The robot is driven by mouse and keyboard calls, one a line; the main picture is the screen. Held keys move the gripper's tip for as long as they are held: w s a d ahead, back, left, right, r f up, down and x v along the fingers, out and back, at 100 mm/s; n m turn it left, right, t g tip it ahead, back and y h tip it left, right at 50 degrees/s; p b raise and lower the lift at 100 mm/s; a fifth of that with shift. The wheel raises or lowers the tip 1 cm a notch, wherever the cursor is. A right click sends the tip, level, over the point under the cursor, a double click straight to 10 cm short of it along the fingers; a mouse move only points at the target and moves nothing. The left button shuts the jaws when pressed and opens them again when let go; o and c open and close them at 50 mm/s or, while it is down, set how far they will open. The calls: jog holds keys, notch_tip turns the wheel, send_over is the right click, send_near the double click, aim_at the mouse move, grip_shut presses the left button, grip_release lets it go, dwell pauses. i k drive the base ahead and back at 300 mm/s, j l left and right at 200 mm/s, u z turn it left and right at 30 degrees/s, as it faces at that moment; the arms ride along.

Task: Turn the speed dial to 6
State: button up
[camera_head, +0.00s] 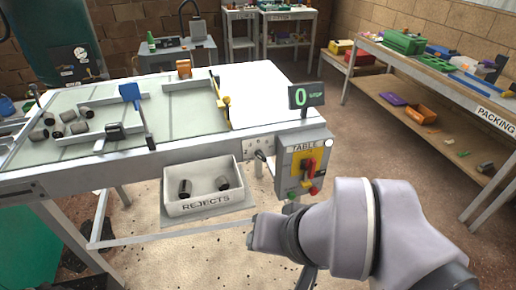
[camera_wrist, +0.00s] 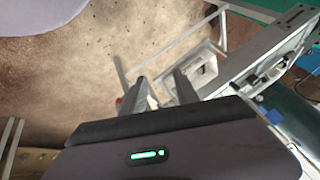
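A grey control box (camera_head: 303,165) marked TABLE hangs at the table's front right corner. It has a red handle on a yellow plate (camera_head: 308,168), a green button (camera_head: 291,195) and a red knob (camera_head: 314,190) low down. A display (camera_head: 306,96) above the box reads 0 STOP in green. My gripper shows in the wrist view (camera_wrist: 160,78) with its two dark fingers apart and nothing clearly held between them. In the head view my arm is in front of and below the box; the fingers are mostly hidden.
A white REJECTS bin (camera_head: 203,204) with dark plugs hangs left of the box. The table (camera_head: 190,120) holds several plugs, a blue paddle (camera_head: 130,92) and a yellow part (camera_head: 222,98). A PACKING bench (camera_head: 430,75) stands right, with open floor between.

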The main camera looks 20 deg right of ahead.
aim_at(259, 154)
jog(key=j+z, duration=0.15)
jog(key=z, duration=0.25)
jog(key=j+z, duration=0.2)
jog(key=z, duration=0.25)
jog(key=j+z, duration=0.15)
jog(key=z, duration=0.25)
jog(key=k+j+z, duration=0.1)
jog(key=z, duration=0.3)
